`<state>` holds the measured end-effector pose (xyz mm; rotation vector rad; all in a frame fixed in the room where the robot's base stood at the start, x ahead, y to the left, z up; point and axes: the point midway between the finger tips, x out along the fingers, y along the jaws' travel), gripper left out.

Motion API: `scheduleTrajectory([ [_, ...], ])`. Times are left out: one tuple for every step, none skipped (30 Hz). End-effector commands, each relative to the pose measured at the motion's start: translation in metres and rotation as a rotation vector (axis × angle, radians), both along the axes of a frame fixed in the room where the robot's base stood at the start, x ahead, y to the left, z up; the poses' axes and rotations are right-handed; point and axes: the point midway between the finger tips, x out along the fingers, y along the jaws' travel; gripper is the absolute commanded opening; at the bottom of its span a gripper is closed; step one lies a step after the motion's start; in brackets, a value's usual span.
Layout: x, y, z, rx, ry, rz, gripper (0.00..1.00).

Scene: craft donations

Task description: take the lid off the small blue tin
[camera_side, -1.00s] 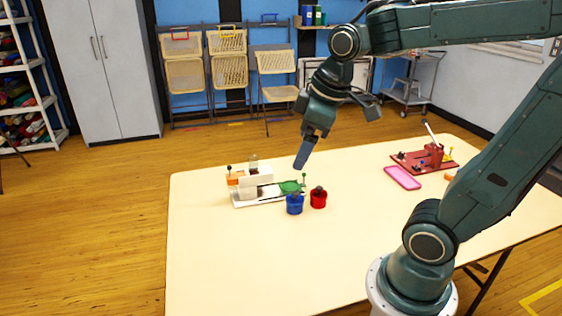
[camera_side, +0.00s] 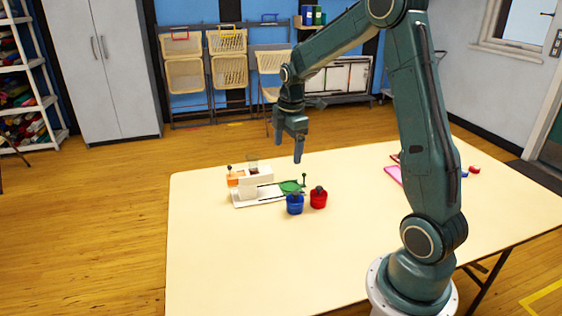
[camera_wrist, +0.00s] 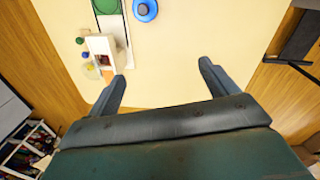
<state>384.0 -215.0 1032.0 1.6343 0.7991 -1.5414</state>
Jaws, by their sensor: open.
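The small blue tin (camera_side: 294,205) stands upright on the table with its lid on and a dark knob on top. In the wrist view the blue tin (camera_wrist: 145,9) shows at the top edge, partly cut off. My gripper (camera_side: 290,155) is open and empty, pointing down, above the table behind the tin and higher than it. The open fingers also show in the wrist view (camera_wrist: 160,85), with bare table between them and the tin ahead of them, not between them.
A red tin (camera_side: 318,199) stands close to the right of the blue tin. A white device (camera_side: 250,184) with a green round part (camera_side: 291,187) lies close behind and left. A pink tray (camera_side: 393,174) is partly hidden by my arm. The table (camera_side: 240,260) is clear in front.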

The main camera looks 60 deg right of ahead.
Motion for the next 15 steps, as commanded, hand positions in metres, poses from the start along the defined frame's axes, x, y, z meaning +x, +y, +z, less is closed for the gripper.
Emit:
scheduleTrajectory([
  [0.002, -0.011, -0.012, 0.006, 0.018, 0.027, 0.85],
  [0.003, -0.018, -0.019, 0.007, 0.026, 0.048, 0.85],
  [0.004, -0.026, -0.027, 0.01, 0.036, 0.075, 0.85],
  [0.005, -0.031, -0.034, 0.014, 0.044, 0.094, 0.85],
  [0.006, -0.037, -0.04, 0.015, 0.05, 0.113, 0.85],
  [0.006, -0.044, -0.048, 0.019, 0.058, 0.137, 0.85],
  [0.006, -0.048, -0.053, 0.021, 0.064, 0.155, 0.85],
  [0.006, -0.053, -0.058, 0.024, 0.069, 0.17, 0.85],
  [0.006, -0.058, -0.064, 0.027, 0.074, 0.189, 0.85],
  [0.006, -0.061, -0.068, 0.029, 0.079, 0.201, 0.85],
  [0.006, -0.064, -0.072, 0.03, 0.081, 0.214, 0.85],
  [0.006, -0.067, -0.076, 0.033, 0.084, 0.225, 0.85],
  [0.006, -0.069, -0.078, 0.034, 0.087, 0.233, 0.85],
  [0.006, -0.071, -0.08, 0.035, 0.087, 0.238, 0.85],
  [0.006, -0.072, -0.082, 0.035, 0.089, 0.245, 0.85],
])
